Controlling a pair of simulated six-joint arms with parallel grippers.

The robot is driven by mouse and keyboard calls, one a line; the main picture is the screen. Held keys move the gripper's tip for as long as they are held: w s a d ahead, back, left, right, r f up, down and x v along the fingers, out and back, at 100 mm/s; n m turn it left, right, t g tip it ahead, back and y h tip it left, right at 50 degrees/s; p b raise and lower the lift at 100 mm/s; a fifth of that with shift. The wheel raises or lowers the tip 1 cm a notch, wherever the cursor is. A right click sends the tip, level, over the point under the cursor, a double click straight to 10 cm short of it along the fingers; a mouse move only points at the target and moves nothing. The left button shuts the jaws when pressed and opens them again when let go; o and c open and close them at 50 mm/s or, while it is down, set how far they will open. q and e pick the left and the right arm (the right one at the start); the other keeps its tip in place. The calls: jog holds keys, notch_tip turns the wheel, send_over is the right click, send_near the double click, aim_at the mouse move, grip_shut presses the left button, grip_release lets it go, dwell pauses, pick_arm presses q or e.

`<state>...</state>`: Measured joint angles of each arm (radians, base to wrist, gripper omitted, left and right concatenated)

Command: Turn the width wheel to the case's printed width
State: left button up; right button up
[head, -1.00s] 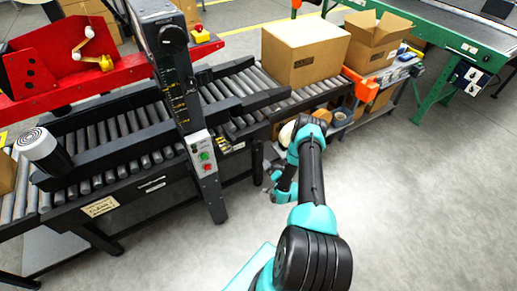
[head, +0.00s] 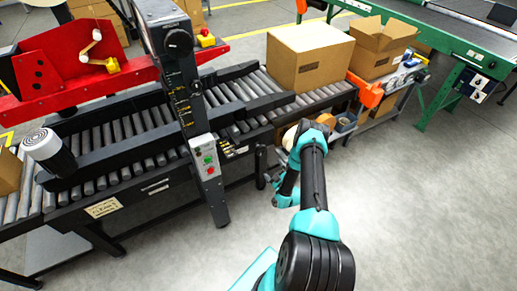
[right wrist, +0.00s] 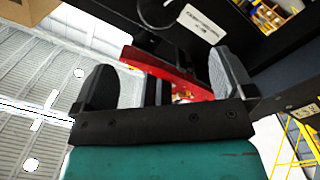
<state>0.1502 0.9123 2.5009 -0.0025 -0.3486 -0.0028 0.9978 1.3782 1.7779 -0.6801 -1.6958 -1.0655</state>
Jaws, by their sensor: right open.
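A large closed brown case (head: 305,62) sits on the roller conveyor; its small print is unreadable. A black round knob (head: 178,42) is on the machine's upright column. In the right wrist view, a dark ring-shaped part (right wrist: 160,12) shows at the top edge beside a pale label; I cannot tell if it is the width wheel. My right gripper (right wrist: 165,80) is open, with nothing between its fingers. In the head view it is low beside the conveyor's front side, mostly hidden by my own arm. My left gripper is out of view.
A white-topped cylinder (head: 48,150) is at the left. An open carton (head: 380,48) and a green conveyor (head: 470,50) stand at the right. The front floor is clear.

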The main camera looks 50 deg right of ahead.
aim_at(259, 147)
jog(key=shift+w, duration=0.1)
dwell(0.3)
jog(key=x, duration=1.7)
jog(key=shift+w+d, duration=0.1)
jog(key=shift+d, duration=0.05)
jog(key=shift+c, duration=0.5)
jog(key=c, duration=0.8)
jog(key=shift+r+m, duration=0.1)
jog(key=shift+m, duration=0.2)
